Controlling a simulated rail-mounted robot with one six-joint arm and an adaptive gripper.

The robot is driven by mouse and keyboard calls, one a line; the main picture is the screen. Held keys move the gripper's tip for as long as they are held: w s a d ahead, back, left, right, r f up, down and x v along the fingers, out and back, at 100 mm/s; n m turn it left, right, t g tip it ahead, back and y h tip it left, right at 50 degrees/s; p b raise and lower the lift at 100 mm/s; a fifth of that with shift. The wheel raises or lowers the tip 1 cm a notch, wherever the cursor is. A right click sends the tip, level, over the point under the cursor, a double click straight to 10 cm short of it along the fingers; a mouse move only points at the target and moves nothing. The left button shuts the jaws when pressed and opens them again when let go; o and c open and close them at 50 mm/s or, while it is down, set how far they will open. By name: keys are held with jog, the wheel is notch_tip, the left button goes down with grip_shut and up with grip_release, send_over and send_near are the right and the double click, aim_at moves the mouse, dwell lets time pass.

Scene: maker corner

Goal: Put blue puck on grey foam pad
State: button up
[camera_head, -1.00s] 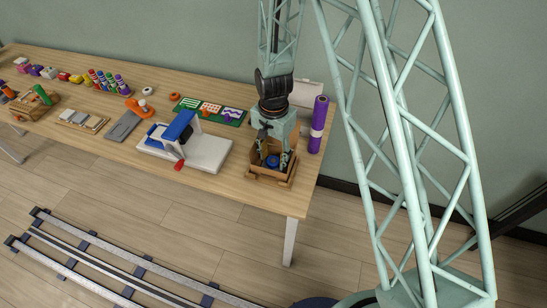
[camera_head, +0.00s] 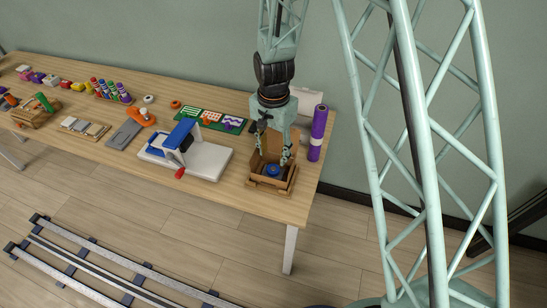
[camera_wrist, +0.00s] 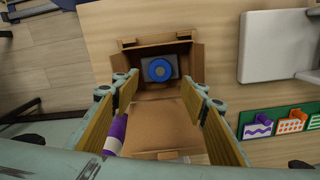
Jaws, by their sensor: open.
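The blue puck (camera_head: 273,170) is inside an open cardboard box (camera_head: 268,187) at the right end of the table. In the wrist view the puck (camera_wrist: 158,69) lies flat on the grey foam pad (camera_wrist: 176,59), with grey showing around its edge. The pad is on the floor of the box (camera_wrist: 128,69). My gripper (camera_head: 272,154) is open and empty above the box. In the wrist view its two fingers (camera_wrist: 160,90) are spread wide, with the puck seen beyond them and clear of both.
A white-based press with a blue frame and red handle (camera_head: 206,160) stands left of the box. A green board with patterned cards (camera_head: 210,119) lies further back. The table's front edge is close to the box.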

notch_tip(320, 180, up, 5)
jog(key=shift+f, duration=0.15)
dwell(1.2)
jog(key=s+d+r+n+t, duration=0.1)
jog(key=s+d+r, duration=0.3)
jog(key=r, duration=0.5)
jog(key=s+d+r+n, duration=0.1)
jog(key=s+d+r, duration=0.3)
jog(key=r, duration=0.6)
jog(key=s+d+r+n+t, duration=0.1)
jog(key=s+d+r+n, duration=0.15)
jog(key=s+r, duration=0.45)
jog(key=s+d+r+n, duration=0.1)
jog(key=s+d+r, duration=0.1)
jog(key=s+r, duration=0.2)
jog(key=s+d+r+t, duration=0.1)
jog(key=s+d+r, duration=0.2)
jog(key=s, duration=0.7)
jog(key=s+d+r+n, duration=0.1)
jog(key=s+d+r, duration=0.1)
jog(key=s+r, duration=0.3)
jog(key=shift+s+d+n+t, duration=0.3)
jog(key=shift+s+n+t, duration=0.1)
jog(key=shift+s, duration=0.75)
